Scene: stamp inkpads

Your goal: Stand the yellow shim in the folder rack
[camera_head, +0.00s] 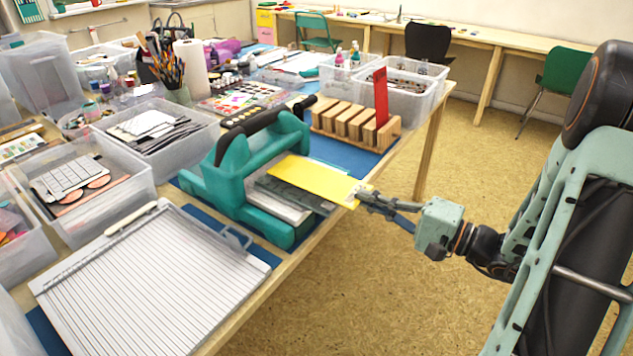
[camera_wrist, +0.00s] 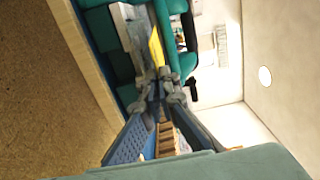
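The yellow shim (camera_head: 315,180) is a flat plate lying roughly level above the dark grey plate of the teal press, its far end at the press opening. My gripper (camera_head: 362,196) is shut on the shim's near right end. In the wrist view the fingers of my gripper (camera_wrist: 161,83) come together at the yellow shim (camera_wrist: 156,48), which extends away beyond them. Whether the shim still touches the plate below is unclear. The wooden folder rack (camera_head: 352,128) stands behind the press, with a red shim (camera_head: 380,95) upright in its right-end slot; its other slots look empty.
The teal press (camera_head: 243,180) with its dark handle stands left of my gripper. Clear bins (camera_head: 405,92) stand behind the rack. A white scoring board (camera_head: 150,275) lies at the front left. The table's right edge is below my gripper, with open floor beyond.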

